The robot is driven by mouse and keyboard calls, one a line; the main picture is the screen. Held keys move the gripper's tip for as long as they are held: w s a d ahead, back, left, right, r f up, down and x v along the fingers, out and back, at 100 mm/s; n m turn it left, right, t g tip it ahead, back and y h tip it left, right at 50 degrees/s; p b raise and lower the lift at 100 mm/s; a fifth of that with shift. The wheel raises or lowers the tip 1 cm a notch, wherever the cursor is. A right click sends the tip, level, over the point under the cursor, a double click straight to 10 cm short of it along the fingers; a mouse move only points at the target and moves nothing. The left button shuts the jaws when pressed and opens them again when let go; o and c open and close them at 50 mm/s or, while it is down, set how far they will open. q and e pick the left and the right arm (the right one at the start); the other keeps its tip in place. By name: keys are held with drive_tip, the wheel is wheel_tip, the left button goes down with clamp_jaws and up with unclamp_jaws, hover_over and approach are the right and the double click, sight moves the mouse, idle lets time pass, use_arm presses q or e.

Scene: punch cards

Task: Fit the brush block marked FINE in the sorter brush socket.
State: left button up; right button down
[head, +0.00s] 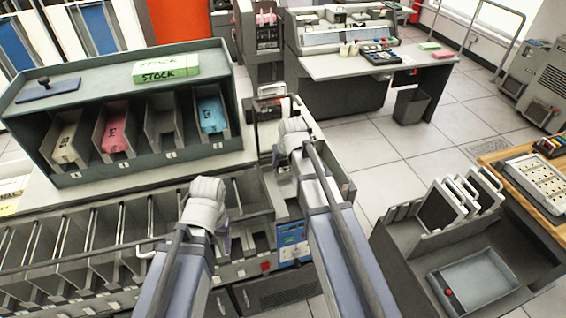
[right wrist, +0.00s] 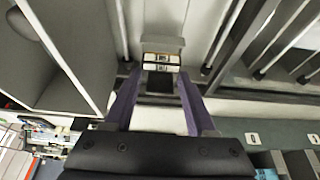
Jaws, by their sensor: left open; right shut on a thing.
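My right gripper (right wrist: 160,85) is shut on a small block (right wrist: 160,62) with a pale, brownish face and dark edges, seen between its two purple fingers in the right wrist view. No marking on it can be read, so I cannot tell whether it says FINE. In the head view my right gripper (head: 283,168) is over the right end of the grey sorter (head: 245,222), and its own wrist hides the block. My left gripper (head: 224,240) is open and low over the sorter's pockets, mostly hidden by its wrist. I cannot make out the brush socket.
A rack (head: 130,158) with pink, blue and cream card stacks stands at the back left, with a green-edged STOCK pack (head: 165,68) on top. A grey cart (head: 415,290) with a tray (head: 473,280) is at the right. Open floor (head: 370,150) lies between.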

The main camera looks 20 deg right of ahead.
drive_tip(key=shift+f+b, duration=0.75)
drive_tip(key=shift+f, duration=0.2)
drive_tip(key=shift+s+f, duration=0.1)
drive_tip(key=shift+s, duration=0.1)
drive_tip(key=shift+s, duration=0.1)
drive_tip(key=shift+c, duration=1.8)
unclamp_jaws()
drive_tip(key=shift+a+b, duration=0.1)
drive_tip(key=shift+b, duration=0.2)
drive_tip(key=shift+o, duration=1.1)
drive_tip(key=shift+s, duration=0.1)
drive_tip(key=shift+r+p, duration=0.55)
drive_tip(key=shift+p, duration=0.3)
drive_tip(key=p+v, duration=0.6)
drive_tip(key=v, duration=0.1)
